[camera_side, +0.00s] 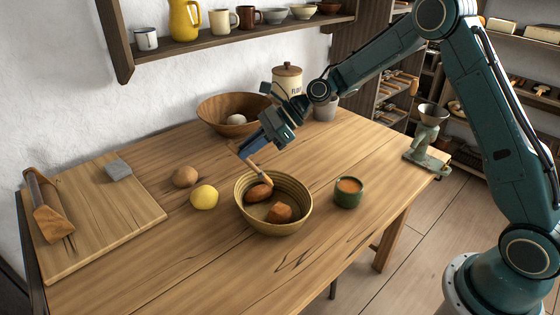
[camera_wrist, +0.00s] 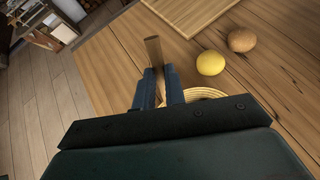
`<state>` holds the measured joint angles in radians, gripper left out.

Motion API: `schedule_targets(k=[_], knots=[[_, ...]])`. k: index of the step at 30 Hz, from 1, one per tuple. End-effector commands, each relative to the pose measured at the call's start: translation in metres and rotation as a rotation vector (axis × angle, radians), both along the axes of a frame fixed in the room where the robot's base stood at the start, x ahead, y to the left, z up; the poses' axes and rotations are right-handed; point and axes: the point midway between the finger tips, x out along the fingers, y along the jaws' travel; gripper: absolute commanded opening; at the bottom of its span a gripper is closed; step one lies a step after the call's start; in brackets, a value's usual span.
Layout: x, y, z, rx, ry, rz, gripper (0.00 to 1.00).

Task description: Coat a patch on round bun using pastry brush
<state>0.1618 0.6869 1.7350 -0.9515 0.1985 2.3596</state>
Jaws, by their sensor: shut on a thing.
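My gripper (camera_side: 252,150) is shut on the wooden pastry brush (camera_side: 259,171), above the back rim of a ribbed yellow-brown bowl (camera_side: 246,214). The brush slants down into the bowl, its lower end over or against a brown bun (camera_side: 258,193); I cannot tell if they touch. A second brown bun (camera_side: 280,212) lies in front in the same bowl. A dark green cup (camera_side: 348,195) with orange-brown liquid stands right of the bowl. In the wrist view, the brush's flat wooden handle (camera_wrist: 153,51) shows between my gripper's blue fingers (camera_wrist: 159,73). The bristles are hidden there.
A yellow lemon (camera_side: 204,197) and a brown round item (camera_side: 186,177) lie left of the bowl. A cutting board (camera_side: 110,220) fills the table's left. A wooden bowl (camera_side: 218,110), a flour canister (camera_side: 287,80) and a grey cup (camera_side: 326,108) stand behind. The table front is clear.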

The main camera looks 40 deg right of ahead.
Motion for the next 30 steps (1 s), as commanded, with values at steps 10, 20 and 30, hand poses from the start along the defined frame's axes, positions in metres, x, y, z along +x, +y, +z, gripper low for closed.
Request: schedule_targets(k=[10,20,30], knots=[[0.000,0.000,0.000,0.000,0.000,0.000,0.00],[-0.019,-0.008,0.016,0.000,-0.002,-0.001,0.00],[-0.053,-0.019,0.039,0.000,0.000,-0.001,0.00]])
